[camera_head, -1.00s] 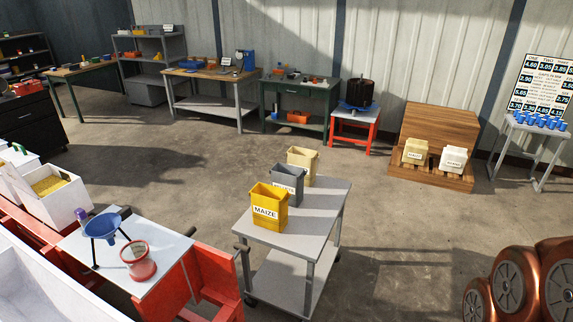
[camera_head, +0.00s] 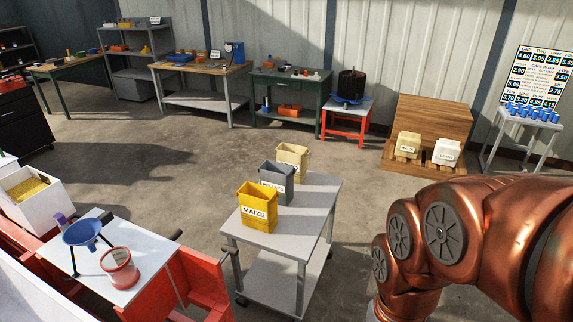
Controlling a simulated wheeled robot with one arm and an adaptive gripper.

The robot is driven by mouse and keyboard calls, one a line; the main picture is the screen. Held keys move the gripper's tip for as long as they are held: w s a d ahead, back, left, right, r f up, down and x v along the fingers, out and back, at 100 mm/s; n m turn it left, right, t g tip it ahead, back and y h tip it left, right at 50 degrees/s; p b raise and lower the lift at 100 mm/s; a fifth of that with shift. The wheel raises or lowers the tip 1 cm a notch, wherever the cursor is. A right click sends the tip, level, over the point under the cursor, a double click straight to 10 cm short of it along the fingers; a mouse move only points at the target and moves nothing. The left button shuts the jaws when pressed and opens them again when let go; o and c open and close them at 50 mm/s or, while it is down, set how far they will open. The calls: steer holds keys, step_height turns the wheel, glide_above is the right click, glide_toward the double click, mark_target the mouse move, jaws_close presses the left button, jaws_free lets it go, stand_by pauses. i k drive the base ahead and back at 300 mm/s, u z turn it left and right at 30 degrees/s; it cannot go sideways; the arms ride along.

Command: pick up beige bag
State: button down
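A beige bag (camera_head: 407,147) with a small label stands on the wooden pallet stand (camera_head: 437,110) at the back right, left of a similar white bag (camera_head: 446,151). Both look upright and slightly apart. A pale beige open bin (camera_head: 292,158) stands at the far end of the grey cart, partly hidden by the grey bin. My copper-coloured arm fills the lower right, well in front of the bags. My gripper is not in view.
The grey cart (camera_head: 310,205) in the middle holds a yellow maize bin (camera_head: 258,207) and a grey bin (camera_head: 277,181). A red-legged stool (camera_head: 346,118) stands left of the pallet, a table with blue cups (camera_head: 533,118) right. Floor before the pallet is clear.

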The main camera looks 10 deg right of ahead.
mark_target(295, 156)
steer(key=z, duration=1.45)
steer(key=i, duration=3.25)
steer(key=u, duration=4)
steer(key=i, duration=0.45)
steer(key=u, duration=0.1)
